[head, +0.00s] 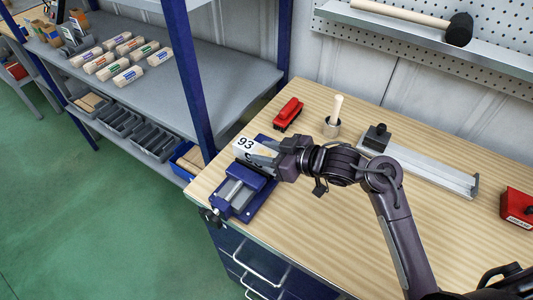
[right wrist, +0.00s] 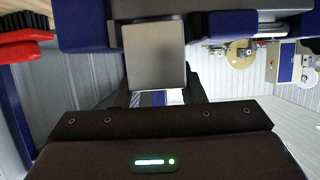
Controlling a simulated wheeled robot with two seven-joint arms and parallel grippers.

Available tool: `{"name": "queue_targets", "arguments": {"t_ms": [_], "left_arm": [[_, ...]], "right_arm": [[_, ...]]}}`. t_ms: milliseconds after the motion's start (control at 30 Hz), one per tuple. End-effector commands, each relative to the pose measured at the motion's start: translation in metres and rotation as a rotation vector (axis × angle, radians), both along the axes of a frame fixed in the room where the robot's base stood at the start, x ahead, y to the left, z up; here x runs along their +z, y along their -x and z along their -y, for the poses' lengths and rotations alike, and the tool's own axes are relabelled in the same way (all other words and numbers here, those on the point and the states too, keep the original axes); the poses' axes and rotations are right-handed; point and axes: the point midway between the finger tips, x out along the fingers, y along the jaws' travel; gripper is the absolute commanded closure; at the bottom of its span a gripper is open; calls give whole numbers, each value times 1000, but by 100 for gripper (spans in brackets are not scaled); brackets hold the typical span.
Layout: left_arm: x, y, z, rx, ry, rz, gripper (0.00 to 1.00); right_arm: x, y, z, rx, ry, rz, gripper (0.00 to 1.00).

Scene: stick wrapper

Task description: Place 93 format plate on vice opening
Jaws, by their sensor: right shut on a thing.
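The white format plate marked 93 (head: 246,145) is held in my right gripper (head: 268,153) over the far end of the blue vice (head: 240,192). In the right wrist view, a grey square face of what looks like the plate (right wrist: 153,55) sits between the fingers, with blue vice parts (right wrist: 85,25) on both sides. I cannot tell whether the plate touches the vice or is just above it. The vice stands at the table's left corner, its grey slide toward the front. My left gripper is not in view.
On the wooden table (head: 400,240) are a red brush (head: 288,113), a wooden-handled tool in a round holder (head: 333,122), a grey rail with a black block (head: 430,172) and a red box (head: 518,207). A blue shelf post (head: 190,75) rises left of the table.

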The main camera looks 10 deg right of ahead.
Motion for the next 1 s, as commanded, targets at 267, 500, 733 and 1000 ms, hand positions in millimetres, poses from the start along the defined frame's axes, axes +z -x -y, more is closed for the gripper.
{"name": "queue_targets", "arguments": {"t_ms": [267, 500, 733, 1000], "left_arm": [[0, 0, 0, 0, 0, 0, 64], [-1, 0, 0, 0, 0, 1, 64], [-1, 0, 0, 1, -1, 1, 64], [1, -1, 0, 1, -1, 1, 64]], "right_arm": [[-5, -1, 0, -1, -1, 6, 100], [-10, 0, 0, -1, 0, 2, 60], [-10, 0, 0, -1, 0, 2, 42], [-4, 0, 1, -1, 1, 3, 42]]}}
